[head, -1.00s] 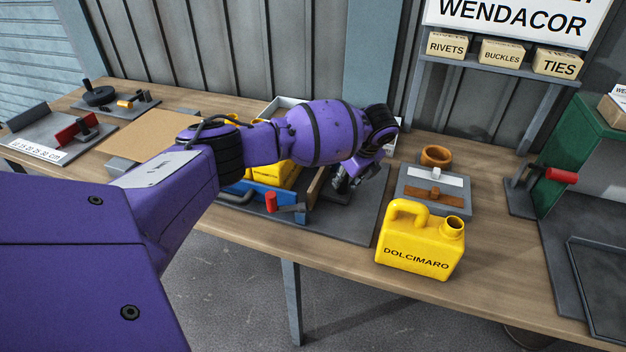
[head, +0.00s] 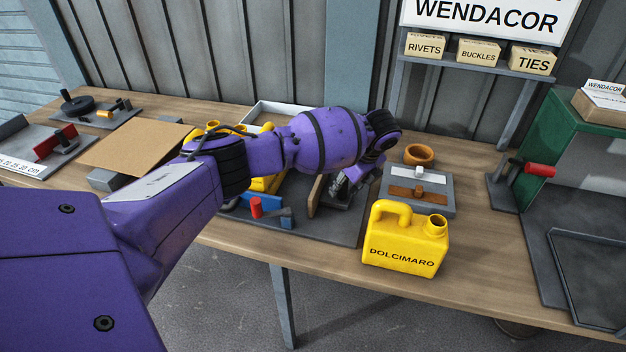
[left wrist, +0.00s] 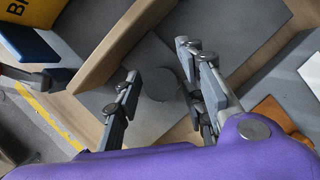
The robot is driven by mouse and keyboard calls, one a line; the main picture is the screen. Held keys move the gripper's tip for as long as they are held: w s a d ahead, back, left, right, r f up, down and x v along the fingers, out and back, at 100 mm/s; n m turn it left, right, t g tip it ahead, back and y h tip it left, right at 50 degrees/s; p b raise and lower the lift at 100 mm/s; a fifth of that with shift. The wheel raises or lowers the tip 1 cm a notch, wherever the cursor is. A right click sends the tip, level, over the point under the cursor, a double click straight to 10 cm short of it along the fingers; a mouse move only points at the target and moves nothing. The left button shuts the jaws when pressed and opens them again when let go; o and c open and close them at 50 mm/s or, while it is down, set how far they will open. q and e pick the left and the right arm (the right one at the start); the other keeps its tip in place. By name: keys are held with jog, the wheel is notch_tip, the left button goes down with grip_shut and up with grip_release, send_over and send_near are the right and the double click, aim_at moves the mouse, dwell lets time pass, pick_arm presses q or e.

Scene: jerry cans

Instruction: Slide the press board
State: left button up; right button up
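The press board is an upright wooden panel (head: 316,194) on a dark grey base plate (head: 345,235), partly hidden by my left arm. It also shows large in the left wrist view (left wrist: 118,48). My left gripper (head: 342,190) is low over the plate, just to the right of the board. In the left wrist view, the gripper's two fingers (left wrist: 160,70) are apart with nothing held between them. One finger is close to the board; I cannot tell whether they touch. Yellow cans stand left of the board, mostly behind my arm. My right gripper is not in view.
A yellow DOLCIMARO can (head: 405,243) stands at the bench's front, right of the plate. A grey fixture (head: 432,172) and brown ring (head: 419,154) lie behind it. A red-handled clamp (head: 257,207) is at the plate's front left. A green frame (head: 575,150) stands at right.

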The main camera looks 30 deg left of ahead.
pick_arm(q)
jog(key=v, duration=1.2)
jog(key=shift+a, duration=0.1)
